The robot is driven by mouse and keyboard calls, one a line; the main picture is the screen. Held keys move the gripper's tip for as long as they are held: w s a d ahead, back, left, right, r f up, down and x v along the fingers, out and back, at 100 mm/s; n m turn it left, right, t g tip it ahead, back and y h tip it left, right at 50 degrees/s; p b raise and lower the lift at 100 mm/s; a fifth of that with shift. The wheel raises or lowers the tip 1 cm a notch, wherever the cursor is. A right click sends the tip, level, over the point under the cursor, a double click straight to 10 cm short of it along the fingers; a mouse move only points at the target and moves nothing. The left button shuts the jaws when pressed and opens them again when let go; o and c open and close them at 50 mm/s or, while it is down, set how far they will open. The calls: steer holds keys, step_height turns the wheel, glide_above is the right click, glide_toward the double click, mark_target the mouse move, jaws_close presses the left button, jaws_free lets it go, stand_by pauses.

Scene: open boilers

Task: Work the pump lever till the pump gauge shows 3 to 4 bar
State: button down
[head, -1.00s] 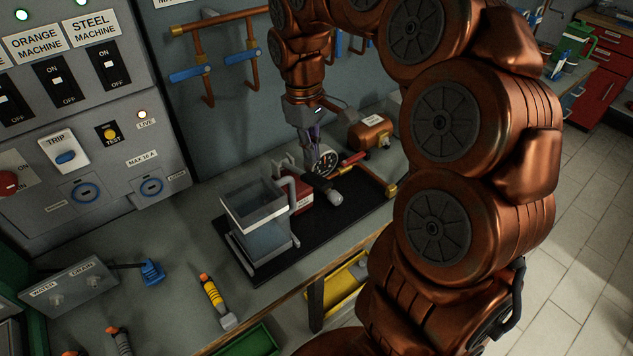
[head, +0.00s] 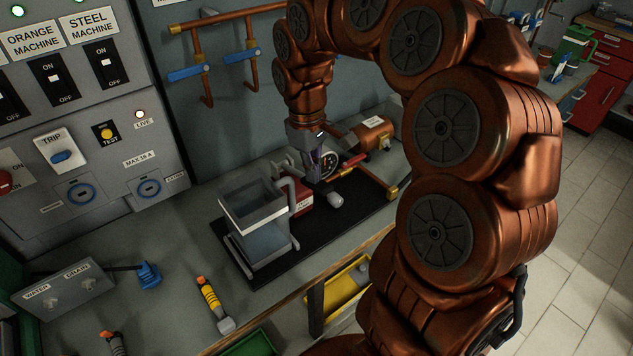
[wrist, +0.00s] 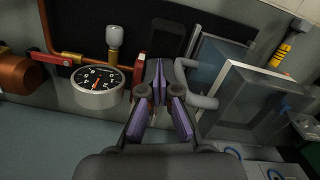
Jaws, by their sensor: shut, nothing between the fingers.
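The pump has a red body (head: 304,201) on a black base plate, beside a clear tank (head: 262,236) with a grey rim. In the wrist view the fingers (wrist: 160,95) point at the pump. The round pump gauge (wrist: 97,84) is left of them; its reading is too small to tell.
A copper cylinder (head: 374,133) and a pipe with a red handle (head: 352,162) lie behind and right of the gauge. A grey curved pipe (wrist: 190,85) is close right of my fingers. A yellow-banded hose piece (head: 212,300) lies on the bench front.

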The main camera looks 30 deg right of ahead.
mark_target(302, 178)
step_height(302, 178, down, 4)
steer(key=shift+f+b, duration=0.1)
steer(key=shift+b, duration=0.9)
steer(key=shift+w, duration=0.1)
steer(key=shift+w+a+r+p, duration=0.15)
steer(key=shift+w+a+r, duration=0.1)
steer(key=shift+w, duration=0.2)
steer(key=shift+w+a+r+p, duration=0.1)
steer(key=shift+w+a+r, duration=0.1)
steer(key=shift+w, duration=0.25)
steer(key=shift+w+a+r+p, duration=0.15)
steer(key=shift+w+a+r, duration=0.1)
steer(key=shift+w, duration=0.2)
steer(key=shift+f, duration=0.1)
step_height(302, 178, up, 12)
steer(key=w, duration=0.1)
steer(key=shift+a, duration=0.25)
steer(key=shift+s, duration=0.1)
